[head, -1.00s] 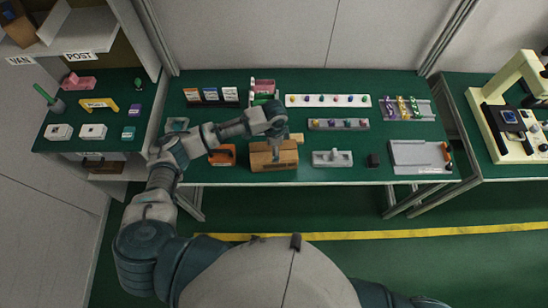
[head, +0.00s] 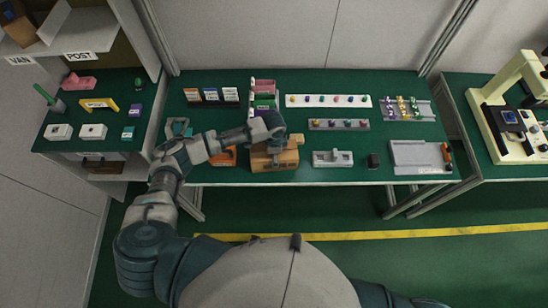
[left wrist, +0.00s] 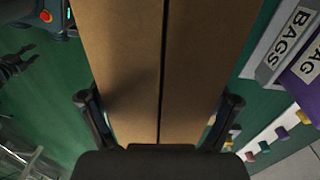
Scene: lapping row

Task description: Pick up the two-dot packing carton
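A brown packing carton (head: 262,160) stands near the front edge of the green table in the head view. In the left wrist view the carton (left wrist: 135,70) fills the middle, with a dark seam along it; I see no dots on the faces shown. My left gripper (head: 273,141) is over the carton, pointing down. In the left wrist view my left gripper (left wrist: 160,118) is open, one finger on each side of the carton; whether they touch it I cannot tell. My right gripper is not clearly in view.
Labelled bins (head: 211,94) and a pink-and-green rack (head: 264,98) stand behind the carton. To the right are a white peg strip (head: 328,101), a grey peg strip (head: 340,125), a grey block (head: 332,158) and a tray (head: 418,154). An orange item (head: 223,158) lies left.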

